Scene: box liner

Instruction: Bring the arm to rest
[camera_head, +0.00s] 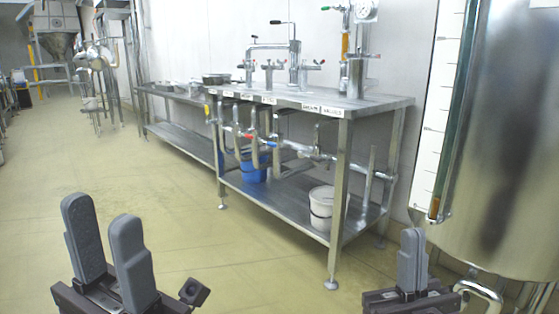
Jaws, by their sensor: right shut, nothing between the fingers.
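My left gripper (108,250) is at the lower left, its two grey fingers pointing up with a clear gap between them. It is open and holds nothing. My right gripper (411,262) is at the lower right, its grey fingers together and nothing between them. Both grippers stand in front of the floor and touch nothing that I can see. The rest of both arms is below the picture.
A steel table (385,103) with pipes and valves stands ahead. A blue bucket (254,168) and a white bucket (322,209) sit on its lower shelf. A large steel tank (510,150) is close on the right. The floor (110,165) at left is clear.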

